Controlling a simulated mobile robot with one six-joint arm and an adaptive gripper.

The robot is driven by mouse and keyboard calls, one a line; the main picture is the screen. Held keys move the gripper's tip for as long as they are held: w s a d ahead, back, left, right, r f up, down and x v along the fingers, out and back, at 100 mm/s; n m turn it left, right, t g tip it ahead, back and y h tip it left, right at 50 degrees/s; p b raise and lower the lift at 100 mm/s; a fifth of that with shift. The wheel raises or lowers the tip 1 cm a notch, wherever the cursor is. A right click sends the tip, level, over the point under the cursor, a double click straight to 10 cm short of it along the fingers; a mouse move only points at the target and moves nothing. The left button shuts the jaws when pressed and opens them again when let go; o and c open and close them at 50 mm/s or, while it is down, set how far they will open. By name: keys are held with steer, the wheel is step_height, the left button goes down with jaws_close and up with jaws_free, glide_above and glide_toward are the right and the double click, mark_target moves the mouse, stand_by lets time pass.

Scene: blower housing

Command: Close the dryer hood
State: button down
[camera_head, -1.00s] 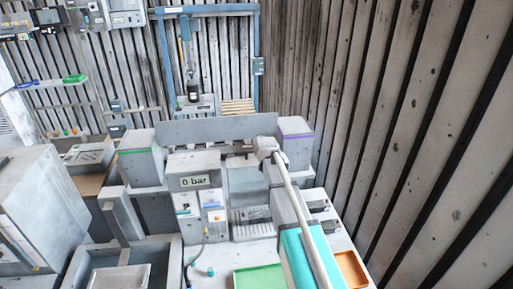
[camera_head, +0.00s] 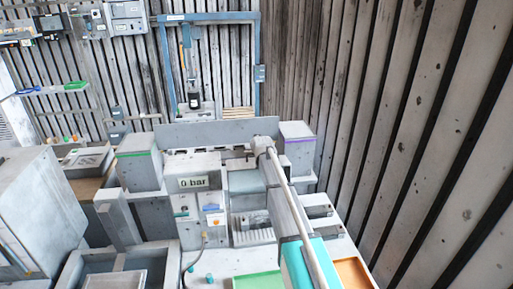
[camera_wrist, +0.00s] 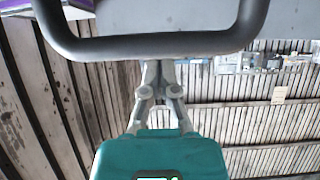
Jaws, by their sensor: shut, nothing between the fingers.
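The dryer hood appears to be the wide grey panel (camera_head: 205,132) standing upright behind the machine in the head view. In the wrist view a plain grey panel (camera_wrist: 150,17) fills the top, with a thick dark U-shaped handle (camera_wrist: 150,46) on it. My gripper (camera_wrist: 160,66) is shut and empty, its fingertips at the lower edge of the handle's crossbar. I cannot tell whether they touch it. In the head view my arm reaches to the panel's right part, and the fingers are hidden there.
A green-striped box (camera_head: 139,165) and a purple-striped box (camera_head: 297,150) flank the machine. A unit marked "0 bar" (camera_head: 193,183) stands in front. A green tray (camera_head: 257,281) and an orange tray (camera_head: 354,274) lie at the front. A slatted wall (camera_head: 420,120) runs along the right.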

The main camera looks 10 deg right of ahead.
steer(key=shift+s+f+b, duration=0.15)
steer(key=shift+s+f, duration=0.1)
steer(key=shift+s, duration=0.35)
steer(key=shift+s+f+b, duration=0.2)
steer(key=shift+s, duration=0.45)
steer(key=shift+s+f+b, duration=0.15)
steer(key=shift+s+f, duration=0.1)
steer(key=shift+s, duration=0.35)
steer(key=shift+s, duration=0.1)
